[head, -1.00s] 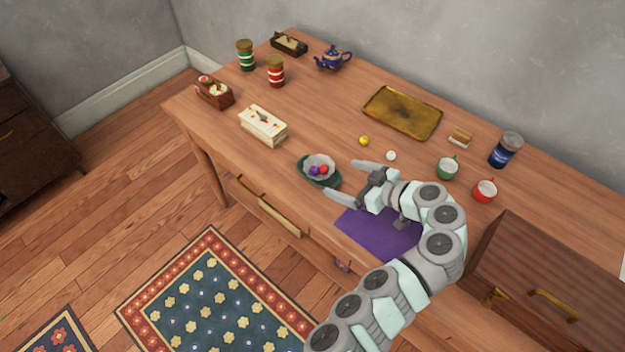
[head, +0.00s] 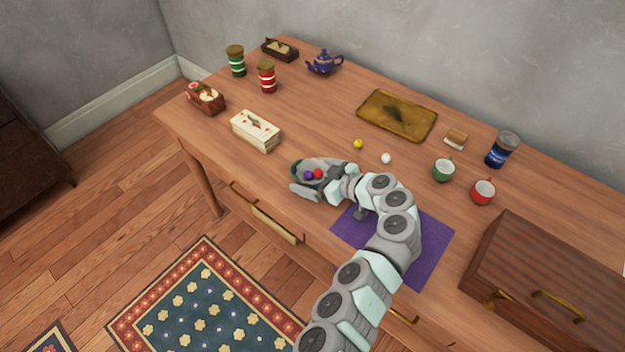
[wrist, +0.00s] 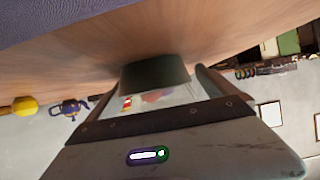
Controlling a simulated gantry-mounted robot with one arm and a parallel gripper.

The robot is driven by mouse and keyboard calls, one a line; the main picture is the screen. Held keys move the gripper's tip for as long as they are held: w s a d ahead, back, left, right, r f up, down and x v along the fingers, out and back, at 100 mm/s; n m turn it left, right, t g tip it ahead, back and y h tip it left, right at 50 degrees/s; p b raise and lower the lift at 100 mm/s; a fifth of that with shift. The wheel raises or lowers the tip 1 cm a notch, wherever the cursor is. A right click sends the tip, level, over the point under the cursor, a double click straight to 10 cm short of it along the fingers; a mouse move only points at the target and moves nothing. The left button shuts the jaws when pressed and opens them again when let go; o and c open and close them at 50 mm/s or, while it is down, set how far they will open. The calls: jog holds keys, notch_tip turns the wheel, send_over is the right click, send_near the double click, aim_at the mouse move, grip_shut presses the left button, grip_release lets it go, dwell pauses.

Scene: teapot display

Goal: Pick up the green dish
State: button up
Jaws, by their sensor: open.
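The dark green dish (head: 296,172) is on the table near its front edge, mostly hidden by my gripper. A pale bowl with a purple ball (head: 308,175) and a red ball (head: 318,173) sits at it. My gripper (head: 313,179) is open, with one finger on the far side and one on the near side of the dish. In the wrist view, which is upside down, the dish (wrist: 155,73) shows dark between the two fingers, with the pale bowl blurred beside it. I cannot tell whether the fingers touch it.
A purple mat (head: 430,240) lies under my arm. A white box (head: 256,132) stands left of the dish. A yellow ball (head: 358,144) and a white ball (head: 386,158) lie behind.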

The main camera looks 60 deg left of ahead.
jog(key=shift+w, duration=0.1)
jog(key=shift+c, duration=0.3)
jog(key=c, duration=1.6)
jog(key=shift+r, duration=0.1)
